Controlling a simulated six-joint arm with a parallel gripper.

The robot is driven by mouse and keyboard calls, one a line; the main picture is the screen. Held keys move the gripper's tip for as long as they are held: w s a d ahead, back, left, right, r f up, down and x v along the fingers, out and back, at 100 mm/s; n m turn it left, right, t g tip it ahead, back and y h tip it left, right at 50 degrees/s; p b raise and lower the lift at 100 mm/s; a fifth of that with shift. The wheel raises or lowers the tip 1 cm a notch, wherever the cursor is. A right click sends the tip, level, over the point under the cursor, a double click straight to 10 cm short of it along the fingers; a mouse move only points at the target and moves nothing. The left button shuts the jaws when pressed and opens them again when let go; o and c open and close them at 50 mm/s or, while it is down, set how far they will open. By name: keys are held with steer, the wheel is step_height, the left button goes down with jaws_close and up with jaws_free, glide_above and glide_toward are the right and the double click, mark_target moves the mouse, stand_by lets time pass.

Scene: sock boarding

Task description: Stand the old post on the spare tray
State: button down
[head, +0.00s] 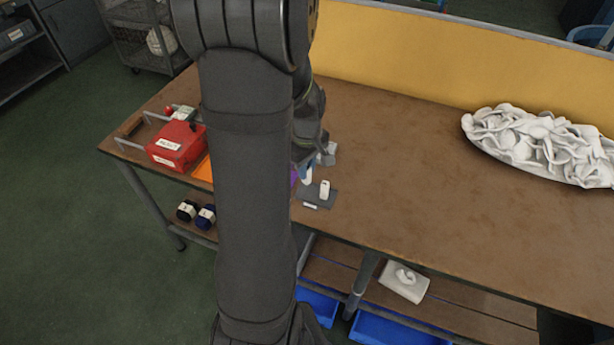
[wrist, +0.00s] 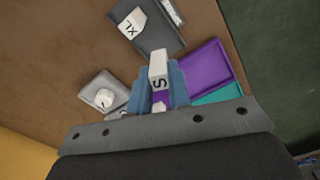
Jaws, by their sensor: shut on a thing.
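My gripper (wrist: 160,83) has blue fingers shut on a white block-like post marked S (wrist: 159,62). A bit of purple shows below the post between the fingers. A dark grey tray (wrist: 155,42) lies just beyond the held post, with a white label at its edge and a white post marked XL (wrist: 132,24) on it. In the head view this grey tray (head: 312,195) sits near the table's front edge, with the XL post (head: 325,189) on it. The gripper (head: 307,172) is just behind it, partly hidden by my arm. Which tray is the spare one cannot be read.
A purple tray (wrist: 205,68) and a teal tray (wrist: 218,95) lie right of the gripper in the wrist view. A grey piece with a white knob (wrist: 104,98) is at left. A red box (head: 177,145) stands at the table's left; a white heap (head: 540,148) lies far right. Mid-table is clear.

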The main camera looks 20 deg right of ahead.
steer(key=shift+f, duration=1.9)
steer(key=shift+f, duration=0.15)
steer(key=c, duration=1.3)
jaws_free()
steer(key=shift+c, duration=0.2)
step_height(320, 180, up, 12)
steer(key=shift+r, duration=0.15)
